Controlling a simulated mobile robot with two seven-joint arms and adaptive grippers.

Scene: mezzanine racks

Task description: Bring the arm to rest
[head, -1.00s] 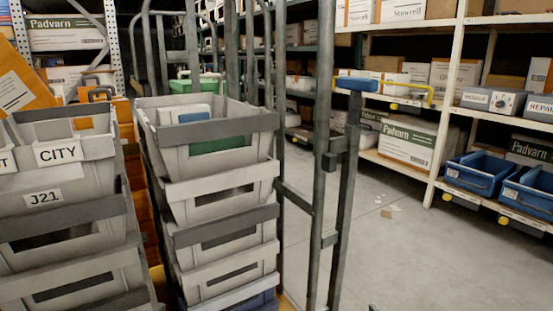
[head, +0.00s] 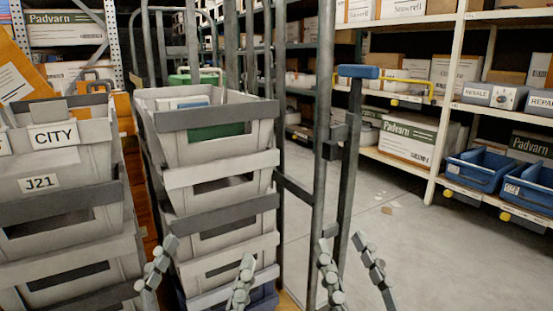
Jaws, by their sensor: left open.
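My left gripper (head: 210,250) shows at the bottom of the head view, in front of the middle stack of grey crates (head: 220,216). Its two jointed grey fingers stand apart with nothing between them. My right gripper (head: 341,241) shows to its right, in front of the foot of the cart's upright post. Its fingers also stand apart, and it looks empty. Both point upward in the picture. The arm links behind the fingers are out of view.
A grey metal post (head: 325,130) and a blue-topped post (head: 351,160) stand right of the stacks. Shelving with blue bins (head: 480,172) lines the right.

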